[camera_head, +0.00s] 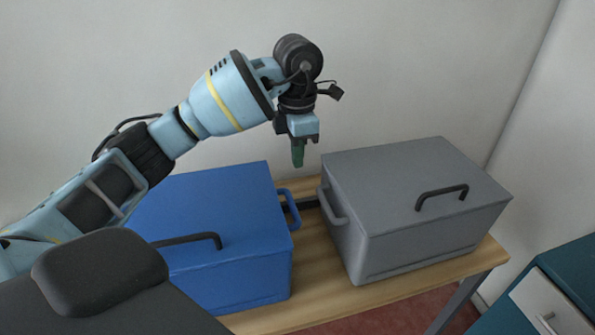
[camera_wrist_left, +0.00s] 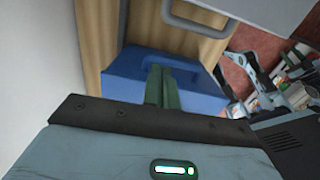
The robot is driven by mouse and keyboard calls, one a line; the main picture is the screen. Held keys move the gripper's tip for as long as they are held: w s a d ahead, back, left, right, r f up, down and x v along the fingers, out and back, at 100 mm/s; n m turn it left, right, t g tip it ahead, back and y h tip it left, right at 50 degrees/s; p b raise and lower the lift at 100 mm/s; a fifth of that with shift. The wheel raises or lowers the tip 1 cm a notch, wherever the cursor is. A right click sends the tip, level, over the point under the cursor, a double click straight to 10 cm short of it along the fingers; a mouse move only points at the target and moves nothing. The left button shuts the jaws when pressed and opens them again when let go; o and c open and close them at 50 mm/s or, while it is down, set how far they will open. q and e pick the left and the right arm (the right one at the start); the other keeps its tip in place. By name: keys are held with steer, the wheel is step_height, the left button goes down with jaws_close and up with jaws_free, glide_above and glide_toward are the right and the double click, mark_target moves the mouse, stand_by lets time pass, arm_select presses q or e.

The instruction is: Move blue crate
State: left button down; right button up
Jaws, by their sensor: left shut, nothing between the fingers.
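The blue crate (camera_head: 215,210) is a closed box with a dark handle on top and a blue handle on its right side. It stands on the left part of the wooden table, partly hidden by my left arm. My left gripper (camera_head: 298,160) points down, above and behind the gap between the blue crate and the grey crate. Its green fingers are shut with nothing between them, apart from both crates. In the left wrist view the closed fingers (camera_wrist_left: 161,85) overlap the blue crate (camera_wrist_left: 122,80) in the picture.
A grey crate (camera_head: 415,205) with a dark top handle and a side handle stands on the right of the wooden table (camera_head: 318,285). A strip of bare table lies between the crates. A teal and white drawer unit (camera_head: 545,300) is at the lower right. A wall stands behind.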

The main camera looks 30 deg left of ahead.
arm_select(q)
step_height(320, 180, down, 10)
steer(key=shift+r, duration=0.25)
arm_select(e)
steer(key=shift+w+r, duration=0.25)
steer(key=shift+w, duration=0.2)
arm_select(q)
steer(key=shift+a, duration=0.1)
steer(key=shift+a, duration=0.1)
